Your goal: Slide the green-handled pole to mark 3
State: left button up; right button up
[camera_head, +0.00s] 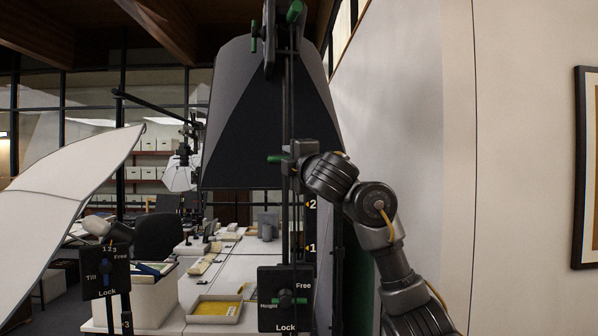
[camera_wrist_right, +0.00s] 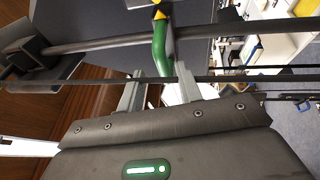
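The upright dark pole (camera_head: 287,110) stands in the middle of the head view. A short green handle (camera_head: 275,159) sticks out of it to the left; the handle also shows in the right wrist view (camera_wrist_right: 160,48). My right gripper (camera_head: 291,160) is at the pole at handle height. In the right wrist view its two fingers (camera_wrist_right: 160,88) stand apart, with the green handle between them; contact is unclear. A black scale strip (camera_head: 311,225) beside the pole shows marks 2 and 1. Mark 3 of this strip is not visible. My left gripper is not in view.
A Height plate (camera_head: 285,314) with a green knob (camera_head: 285,299), marked Free and Lock, sits low on the stand. A large dark softbox (camera_head: 240,120) hangs behind the pole. A white panel (camera_head: 70,200) and a Tilt plate (camera_head: 105,273) stand left. A wall (camera_head: 400,100) is close right.

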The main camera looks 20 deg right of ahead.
jog(key=s+f+b, duration=0.1)
jog(key=s+b, duration=0.2)
jog(key=s, duration=0.4)
jog(key=shift+s+b, duration=0.15)
jog(key=shift+b, duration=0.15)
jog(key=shift+d, duration=0.15)
